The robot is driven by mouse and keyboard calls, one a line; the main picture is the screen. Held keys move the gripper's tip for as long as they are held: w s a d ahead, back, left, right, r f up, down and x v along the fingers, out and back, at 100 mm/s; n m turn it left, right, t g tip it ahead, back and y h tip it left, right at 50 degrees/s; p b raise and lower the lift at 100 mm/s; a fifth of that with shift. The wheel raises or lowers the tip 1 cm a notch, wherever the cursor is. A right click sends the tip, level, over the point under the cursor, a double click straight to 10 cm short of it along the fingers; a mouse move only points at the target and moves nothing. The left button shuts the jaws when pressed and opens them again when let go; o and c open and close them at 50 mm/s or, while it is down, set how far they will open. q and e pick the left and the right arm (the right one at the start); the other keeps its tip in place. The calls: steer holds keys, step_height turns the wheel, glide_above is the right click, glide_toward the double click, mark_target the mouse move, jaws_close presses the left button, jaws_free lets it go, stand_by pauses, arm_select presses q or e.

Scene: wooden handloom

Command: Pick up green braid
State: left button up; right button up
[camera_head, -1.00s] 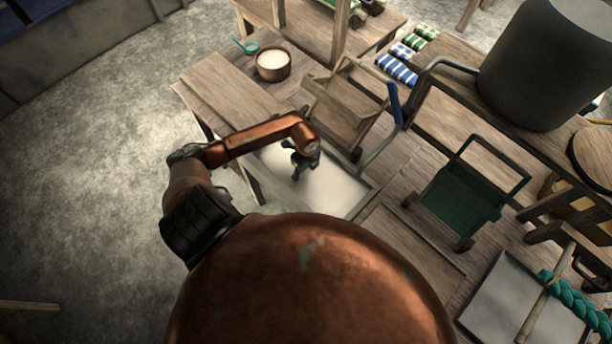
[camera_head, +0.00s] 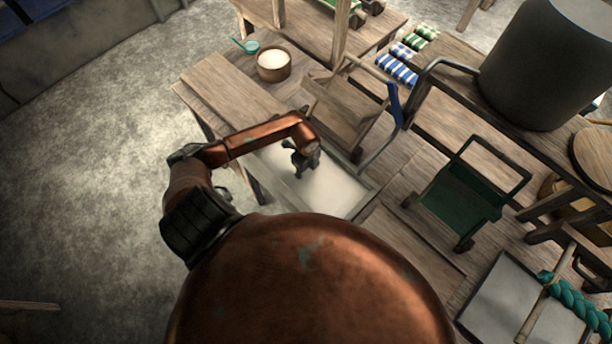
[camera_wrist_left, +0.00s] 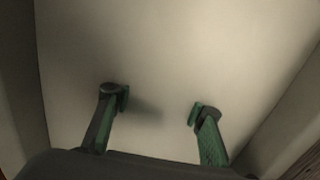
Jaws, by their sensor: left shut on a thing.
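A teal-green braid (camera_head: 570,292) lies at the lower right in the head view, across a wooden stick (camera_head: 533,310) over a grey tray (camera_head: 490,300). Its far end is cut off by the picture edge. My left gripper (camera_head: 300,172) is far to the left of it, pointing down over a white-bottomed tray (camera_head: 335,192). In the left wrist view my left gripper (camera_wrist_left: 154,104) has its green-padded fingers apart over a pale surface. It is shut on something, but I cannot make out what. The braid is not in the wrist view. My right gripper is not in view.
A dark green wooden frame (camera_head: 458,205) and a wooden stand (camera_head: 345,110) stand between the left gripper and the right side. A bowl of white stuff (camera_head: 273,64) is behind. A large grey drum (camera_head: 545,65) stands at the upper right.

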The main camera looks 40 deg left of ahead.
mark_target(306, 174)
arm_select(q)
steer(key=shift+r, duration=0.15)
jaws_close()
steer(key=shift+w+r, duration=0.1)
steer(key=shift+r, duration=0.3)
step_height(306, 174, up, 9)
stand_by(0.5)
